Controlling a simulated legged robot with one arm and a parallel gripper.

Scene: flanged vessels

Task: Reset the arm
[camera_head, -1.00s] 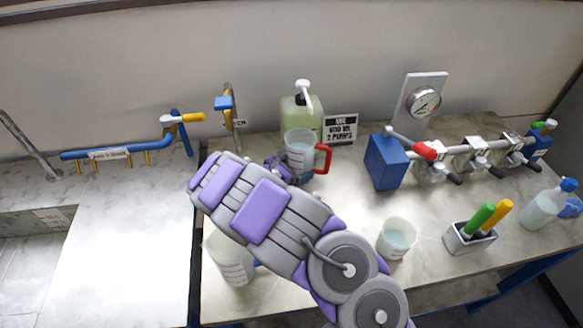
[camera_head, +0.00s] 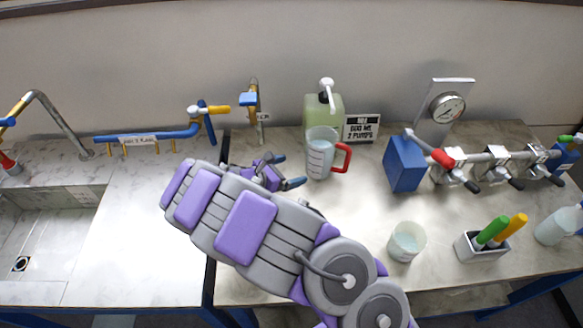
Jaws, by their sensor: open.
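My gripper (camera_head: 291,171) shows past the end of my grey and purple arm, over the left part of the bench. Its blue-tipped fingers are apart and nothing is between them. A clear measuring jug (camera_head: 320,154) with a red handle stands upright on the bench just right of the fingers, apart from them. My arm hides part of the bench's front left.
A green pump bottle (camera_head: 325,112) and a sign (camera_head: 361,128) stand behind the jug. A beaker (camera_head: 407,242), a pen holder (camera_head: 482,247) and a valve manifold (camera_head: 487,159) are to the right. The left counter (camera_head: 130,235) is clear beside the sink.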

